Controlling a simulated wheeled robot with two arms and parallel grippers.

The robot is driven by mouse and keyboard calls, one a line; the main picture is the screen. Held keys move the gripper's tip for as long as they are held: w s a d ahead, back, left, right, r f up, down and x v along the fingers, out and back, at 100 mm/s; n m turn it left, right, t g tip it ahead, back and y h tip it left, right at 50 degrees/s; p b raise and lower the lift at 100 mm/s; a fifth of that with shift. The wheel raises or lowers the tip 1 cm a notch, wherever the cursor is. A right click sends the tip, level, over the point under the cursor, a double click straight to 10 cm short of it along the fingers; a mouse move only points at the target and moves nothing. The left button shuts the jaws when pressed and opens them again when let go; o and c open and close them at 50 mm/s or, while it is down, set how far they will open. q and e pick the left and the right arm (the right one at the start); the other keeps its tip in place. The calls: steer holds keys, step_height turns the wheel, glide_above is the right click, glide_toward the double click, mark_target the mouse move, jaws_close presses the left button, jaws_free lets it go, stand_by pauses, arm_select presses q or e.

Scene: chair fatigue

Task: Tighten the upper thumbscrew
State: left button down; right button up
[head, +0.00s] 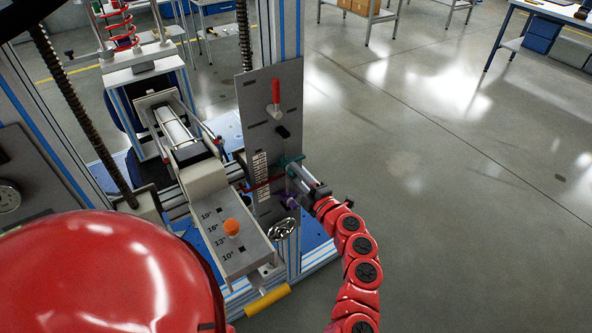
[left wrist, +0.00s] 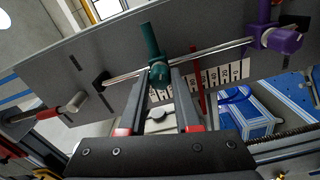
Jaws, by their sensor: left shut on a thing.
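The upper thumbscrew is part of a teal clamp (head: 291,161) on a rod in front of an upright grey plate (head: 262,115). The teal clamp also shows in the left wrist view (left wrist: 152,42), with its knob between my fingers. A purple clamp (head: 290,203) with its own knob sits lower on the rod; it is at the upper right in the left wrist view (left wrist: 280,38). My left gripper (head: 300,172) reaches in from the plate's right side and is shut on the teal thumbscrew. The fingers partly hide the knob. My right gripper is not in view.
A white scale (head: 260,176) and a red pointer (left wrist: 197,80) are close beside the teal clamp. A red-handled lever (head: 275,92) is higher on the plate. A sloped panel with an orange knob (head: 231,227) stands left. The floor to the right is open.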

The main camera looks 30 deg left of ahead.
arm_select(q)
steer(key=shift+m+p, duration=0.3)
steer(key=shift+m, duration=0.3)
steer(key=c, duration=0.6)
jaws_free()
steer(key=b+v, duration=0.2)
steer(key=v, duration=1.5)
steer(key=shift+d, duration=0.25)
